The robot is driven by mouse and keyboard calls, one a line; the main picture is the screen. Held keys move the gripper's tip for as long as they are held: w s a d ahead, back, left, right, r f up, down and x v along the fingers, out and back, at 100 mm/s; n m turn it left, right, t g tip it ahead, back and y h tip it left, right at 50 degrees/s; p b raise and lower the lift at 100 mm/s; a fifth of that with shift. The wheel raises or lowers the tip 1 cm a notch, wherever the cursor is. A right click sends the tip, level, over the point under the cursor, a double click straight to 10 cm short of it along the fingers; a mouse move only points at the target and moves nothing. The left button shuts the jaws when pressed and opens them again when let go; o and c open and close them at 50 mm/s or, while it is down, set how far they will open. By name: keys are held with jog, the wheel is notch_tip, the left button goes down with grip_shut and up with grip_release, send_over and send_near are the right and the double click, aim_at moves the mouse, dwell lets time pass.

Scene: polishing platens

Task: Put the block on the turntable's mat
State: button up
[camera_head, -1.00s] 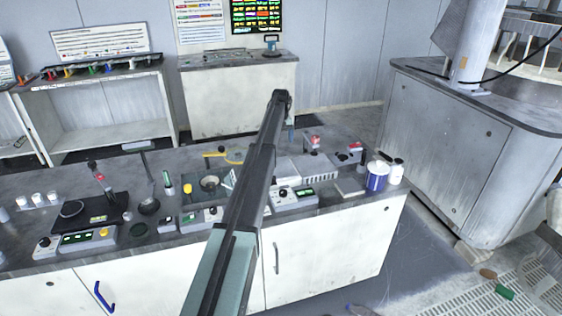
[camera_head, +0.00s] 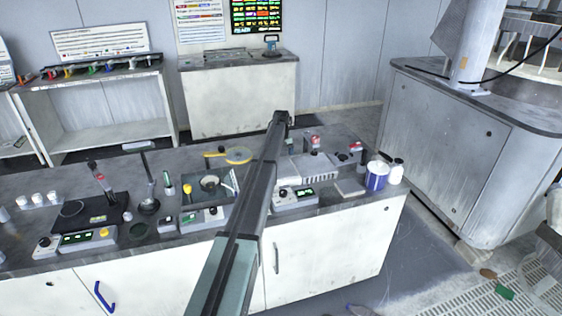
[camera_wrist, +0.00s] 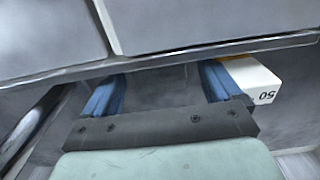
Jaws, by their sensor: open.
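My gripper (camera_wrist: 162,78) shows in the wrist view with its two blue fingers spread and nothing seen between them. A white box-like piece with a yellow top and the marking "50" (camera_wrist: 257,82) lies against or just beyond the right finger, outside the gap; I cannot tell whether it touches or whether it is the block. In the head view my arm hides most of the gripper. A round disc with a yellow rim (camera_head: 238,155) lies on the bench left of my arm; I cannot tell whether it is the turntable. I cannot make out the block there.
The grey bench (camera_head: 330,203) is crowded. A black-topped device (camera_head: 95,212) and a square plate with a round dish (camera_head: 212,184) stand left of my arm. A white-and-blue tub (camera_head: 377,176) and white bottle (camera_head: 397,172) stand at the right end.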

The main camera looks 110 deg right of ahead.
jog(key=c, duration=1.3)
jog(key=shift+r, duration=0.15)
